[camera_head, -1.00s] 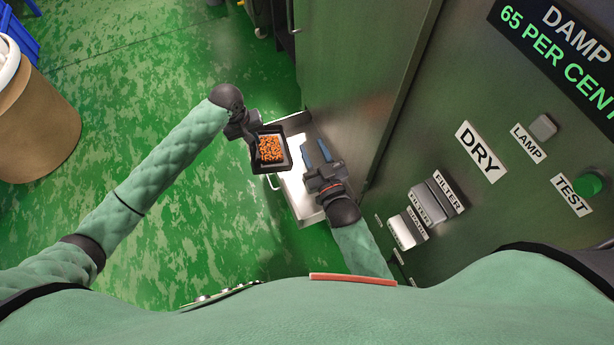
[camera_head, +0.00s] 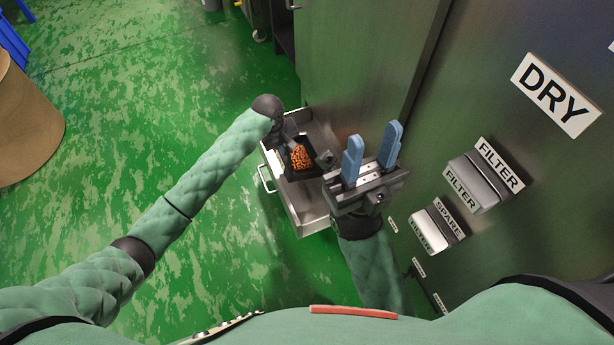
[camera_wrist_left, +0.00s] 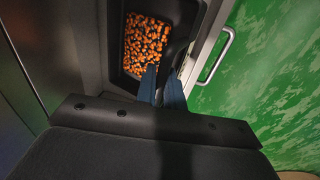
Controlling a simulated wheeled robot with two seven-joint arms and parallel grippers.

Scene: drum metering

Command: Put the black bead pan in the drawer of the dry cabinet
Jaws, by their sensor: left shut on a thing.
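The black bead pan (camera_head: 297,176) is full of orange beads and lies within the outline of the open metal drawer (camera_head: 306,218). Whether it touches the drawer floor I cannot tell. My left gripper (camera_head: 289,137) is shut on the pan's edge. In the left wrist view the pan (camera_wrist_left: 118,60) shows beside the drawer handle (camera_wrist_left: 212,58), with the blue fingertips (camera_wrist_left: 162,86) together at its rim. My right gripper (camera_head: 372,150) is open and empty, its blue fingers apart, raised just right of the drawer. The dry cabinet (camera_head: 352,70) stands behind.
The cabinet front carries a DRY sign (camera_head: 556,95) and FILTER and SPARE blocks (camera_head: 470,185) at the right. A brown drum (camera_head: 28,125) stands at the far left. The green floor left of the drawer is clear.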

